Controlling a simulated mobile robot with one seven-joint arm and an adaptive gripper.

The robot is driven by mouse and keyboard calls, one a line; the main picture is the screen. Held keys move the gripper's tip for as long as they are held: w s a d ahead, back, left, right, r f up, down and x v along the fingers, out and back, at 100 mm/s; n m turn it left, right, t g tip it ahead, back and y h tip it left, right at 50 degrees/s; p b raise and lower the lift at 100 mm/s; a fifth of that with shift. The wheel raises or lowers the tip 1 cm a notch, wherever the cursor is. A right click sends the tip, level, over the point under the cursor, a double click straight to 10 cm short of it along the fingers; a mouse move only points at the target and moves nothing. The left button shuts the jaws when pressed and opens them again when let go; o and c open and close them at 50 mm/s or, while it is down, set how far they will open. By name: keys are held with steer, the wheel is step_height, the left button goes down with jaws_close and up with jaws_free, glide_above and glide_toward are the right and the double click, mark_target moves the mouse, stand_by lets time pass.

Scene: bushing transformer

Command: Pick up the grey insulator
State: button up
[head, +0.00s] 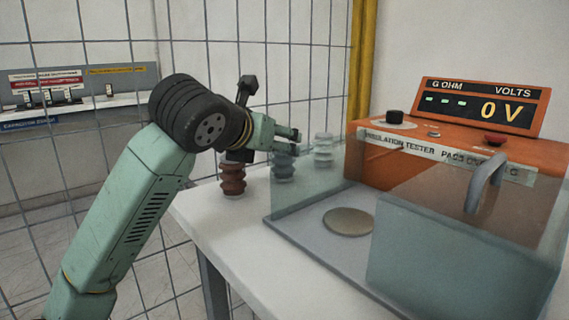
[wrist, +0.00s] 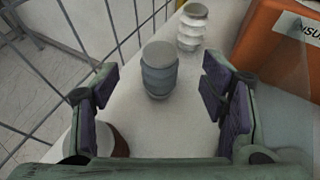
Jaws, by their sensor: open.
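The grey insulator (wrist: 159,76), ribbed and blue-grey with a pale flat top, stands upright on the white table in the wrist view. It appears ahead of my gripper (wrist: 158,88), framed between the two spread fingers, which hold nothing. No contact shows. In the head view, my gripper (head: 290,141) is just above the grey insulator (head: 283,168) and hides part of its top. A brown insulator (head: 232,181) stands to its left and a white insulator (head: 323,151) to its right. In the wrist view, the left finger partly hides the brown one (wrist: 119,143).
The orange insulation tester (head: 400,160) reads 0 V. Its clear-walled box with a round metal plate (head: 348,221) stands right of the insulators. A wire mesh fence (head: 290,60) runs close behind them. The table's front left (head: 225,230) is bare.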

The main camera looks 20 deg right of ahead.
steer(key=shift+p+x, duration=0.45)
steer(key=shift+x, duration=3.15)
steer(key=shift+r, duration=0.1)
steer(key=shift+c, duration=0.5)
steer(key=c, duration=1.4)
